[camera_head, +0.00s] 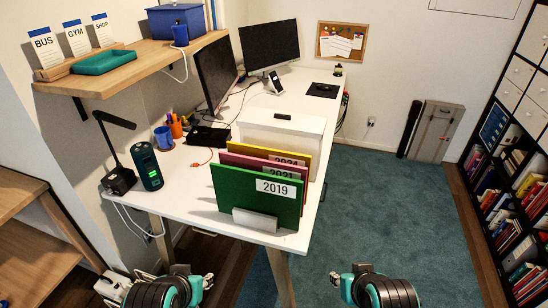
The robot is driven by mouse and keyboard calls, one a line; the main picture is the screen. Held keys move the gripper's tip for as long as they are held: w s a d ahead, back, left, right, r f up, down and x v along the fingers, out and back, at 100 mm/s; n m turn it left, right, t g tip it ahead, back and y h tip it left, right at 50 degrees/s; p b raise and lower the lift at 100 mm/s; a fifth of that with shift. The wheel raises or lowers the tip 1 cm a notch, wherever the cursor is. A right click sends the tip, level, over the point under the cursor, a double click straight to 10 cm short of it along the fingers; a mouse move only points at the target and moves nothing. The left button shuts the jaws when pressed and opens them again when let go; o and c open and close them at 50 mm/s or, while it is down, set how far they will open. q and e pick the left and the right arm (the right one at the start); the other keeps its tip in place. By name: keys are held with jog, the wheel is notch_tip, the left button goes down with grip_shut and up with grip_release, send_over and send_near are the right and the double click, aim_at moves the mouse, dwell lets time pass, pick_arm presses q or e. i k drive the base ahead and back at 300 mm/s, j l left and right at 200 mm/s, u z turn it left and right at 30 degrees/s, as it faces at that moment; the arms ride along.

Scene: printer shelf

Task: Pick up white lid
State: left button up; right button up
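A white box-like unit (288,137) stands on the desk behind the row of folders. Its flat white top, which may be the white lid, has a small dark patch (283,117) near its far edge. I cannot tell whether this top is a separate piece, and no other clear lid shows. The folders hide part of the unit's front. My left gripper (202,279) is low at the bottom edge, left of centre. My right gripper (342,279) is at the bottom, right of centre. Both are far from the unit, and their fingers are too unclear to judge.
A white desk (187,195) carries a green 2019 folder (237,190) with more folders behind, a dark green bottle (147,167), a black lamp (118,180) and monitors (269,47). A wooden shelf (150,60) hangs above left. Teal carpet (400,210) is clear at right, before a bookcase (515,150).

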aim_at(312, 127)
jog(key=l+u, duration=0.2)
jog(key=u, duration=0.25)
jog(key=i+l+u, duration=0.1)
jog(key=u, duration=0.4)
jog(key=l+u, duration=0.3)
jog(key=u, duration=0.15)
jog(key=k+l, duration=0.1)
jog(key=l, duration=1.3)
jog(key=k+l, duration=0.15)
jog(key=l, duration=0.6)
jog(key=k+l, duration=0.1)
jog(key=l, duration=0.6)
jog(key=i+l+u, duration=0.15)
jog(key=l, duration=0.3)
jog(key=i+j, duration=0.05)
jog(key=i, duration=0.05)
